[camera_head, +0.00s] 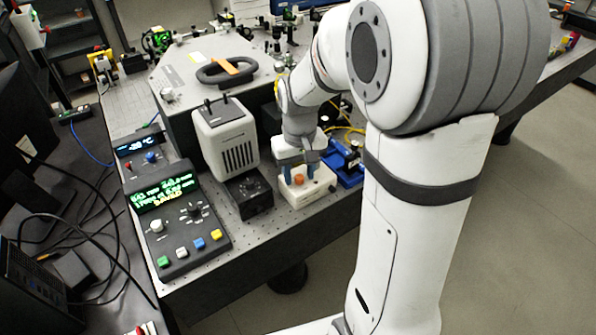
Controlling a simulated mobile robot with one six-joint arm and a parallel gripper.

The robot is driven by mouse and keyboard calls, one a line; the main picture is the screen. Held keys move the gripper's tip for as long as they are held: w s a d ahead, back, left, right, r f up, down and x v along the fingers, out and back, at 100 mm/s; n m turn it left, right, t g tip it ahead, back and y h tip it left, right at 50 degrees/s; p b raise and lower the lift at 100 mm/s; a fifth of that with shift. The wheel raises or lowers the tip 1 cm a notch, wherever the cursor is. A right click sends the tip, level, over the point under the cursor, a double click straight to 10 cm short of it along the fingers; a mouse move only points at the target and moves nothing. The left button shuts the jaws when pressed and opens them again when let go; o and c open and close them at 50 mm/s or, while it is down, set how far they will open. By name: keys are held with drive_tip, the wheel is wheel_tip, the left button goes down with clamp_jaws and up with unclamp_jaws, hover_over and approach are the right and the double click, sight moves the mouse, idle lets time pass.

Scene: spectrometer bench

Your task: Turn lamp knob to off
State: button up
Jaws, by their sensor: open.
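My gripper (299,172) points down with its two blue fingertips apart. It is above a small white box (300,196) with an orange knob (299,179) on it. The orange knob shows between and just in front of the fingertips; I cannot tell whether they touch it. To the left, a black box (254,204) with a dark round knob (248,186) on top stands in front of a vented, pale lamp-like housing (226,141). No label shows which knob is the lamp's, and neither knob's setting can be read.
A black control panel (176,224) with a green display, knobs and coloured buttons lies left. A smaller panel (148,152) is behind it. A blue device (347,163) stands close right of my gripper. A large grey instrument (200,72) with a black handle fills the back.

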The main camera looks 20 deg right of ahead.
sight(299, 177)
wheel_tip(299, 177, up, 8)
drive_tip(key=shift+f, duration=0.1)
idle(0.4)
drive_tip(key=s+t, duration=0.2)
drive_tip(key=s, duration=1.3)
drive_tip(key=shift+m+t, duration=0.4)
drive_tip(key=shift+f, duration=0.1)
